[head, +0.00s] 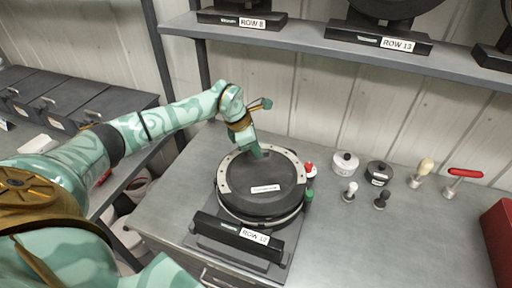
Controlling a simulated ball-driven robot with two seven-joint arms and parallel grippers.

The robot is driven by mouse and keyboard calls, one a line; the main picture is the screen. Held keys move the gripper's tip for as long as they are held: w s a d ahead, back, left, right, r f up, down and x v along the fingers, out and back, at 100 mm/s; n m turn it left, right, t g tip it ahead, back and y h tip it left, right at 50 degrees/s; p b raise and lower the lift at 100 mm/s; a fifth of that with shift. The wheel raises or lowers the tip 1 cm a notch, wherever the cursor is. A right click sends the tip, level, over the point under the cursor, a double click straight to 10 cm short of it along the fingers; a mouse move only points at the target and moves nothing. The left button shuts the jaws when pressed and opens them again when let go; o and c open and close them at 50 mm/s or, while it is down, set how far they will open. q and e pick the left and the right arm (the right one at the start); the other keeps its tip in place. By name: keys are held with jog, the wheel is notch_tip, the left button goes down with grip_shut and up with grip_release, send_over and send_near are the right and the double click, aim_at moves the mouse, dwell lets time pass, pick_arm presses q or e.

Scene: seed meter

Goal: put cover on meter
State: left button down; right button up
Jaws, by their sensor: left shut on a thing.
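The seed meter (222,182) stands on the grey bench, a round unit with a pale ring rim on a dark stand labelled ROW 12. A dark round cover (264,204) with a small white label lies over its face, inside or over the ring; I cannot tell whether it is fully seated. My left gripper (256,151) comes down at the far edge of the cover and is shut on it; its fingertips partly hide that edge. My right gripper is not in view.
Right of the meter are a red-topped knob (310,169) and a green one (309,195). Further right stand a white pot (344,163), a dark pot (379,173) and several small handled tools. A shelf (340,56) with more row units runs above.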

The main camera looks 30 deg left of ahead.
pick_arm(q)
jog(key=shift+f, duration=0.3)
jog(key=shift+f+b, duration=0.3)
jog(key=shift+f, duration=0.3)
dwell(1.8)
jog(key=c, duration=1.3)
grip_release()
jog(key=shift+c, duration=0.3)
notch_tip(320, 180, up, 10)
jog(key=p, duration=0.7)
jog(key=shift+f+p, duration=0.2)
jog(key=shift+p, duration=0.1)
jog(key=shift+s+f, duration=0.1)
jog(key=shift+f, duration=0.05)
